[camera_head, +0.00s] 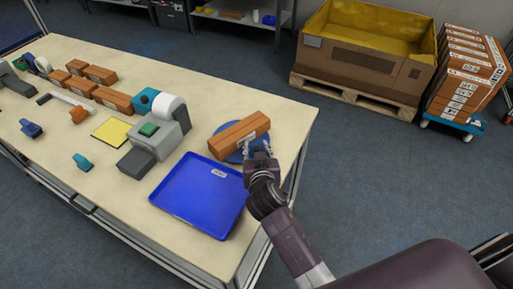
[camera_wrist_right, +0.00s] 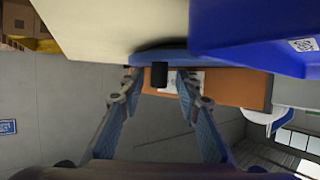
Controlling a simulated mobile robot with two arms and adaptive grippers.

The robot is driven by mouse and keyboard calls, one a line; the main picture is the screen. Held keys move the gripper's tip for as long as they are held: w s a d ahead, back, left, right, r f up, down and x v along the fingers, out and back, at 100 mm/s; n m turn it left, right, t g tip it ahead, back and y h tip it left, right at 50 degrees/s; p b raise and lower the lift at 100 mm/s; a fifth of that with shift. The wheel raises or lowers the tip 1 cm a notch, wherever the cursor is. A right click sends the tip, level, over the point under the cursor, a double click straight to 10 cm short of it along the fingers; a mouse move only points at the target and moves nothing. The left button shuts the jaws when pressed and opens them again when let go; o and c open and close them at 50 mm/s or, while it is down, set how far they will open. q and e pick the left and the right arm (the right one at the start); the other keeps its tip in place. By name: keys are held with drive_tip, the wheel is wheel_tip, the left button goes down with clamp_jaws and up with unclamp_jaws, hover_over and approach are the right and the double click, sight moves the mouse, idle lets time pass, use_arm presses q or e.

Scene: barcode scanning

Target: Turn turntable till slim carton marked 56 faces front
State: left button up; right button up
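A slim brown carton (camera_head: 236,134) lies on the blue round turntable (camera_head: 217,151) near the table's right edge. Its number is too small to read. My right gripper (camera_head: 259,148) is at the turntable's near right rim, beside the carton. In the right wrist view the fingers (camera_wrist_right: 160,88) are apart, with a short black peg (camera_wrist_right: 159,74) at the turntable's edge (camera_wrist_right: 145,56) showing between them. I cannot tell whether they touch it. The carton (camera_wrist_right: 240,88) with a white label shows behind the fingers. My left gripper is not in view.
A blue tray (camera_head: 200,212) lies just left of the turntable. A grey device with a white roll (camera_head: 170,108), a yellow pad (camera_head: 112,132) and several brown cartons (camera_head: 100,75) are further left. A large bin on a pallet (camera_head: 350,87) stands beyond the table.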

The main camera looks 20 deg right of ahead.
drive_tip(key=shift+s, duration=0.15)
drive_tip(key=v, duration=1.1)
drive_tip(key=shift+s+a+r, duration=0.1)
drive_tip(key=shift+s+r, duration=0.05)
drive_tip(key=shift+s, duration=0.2)
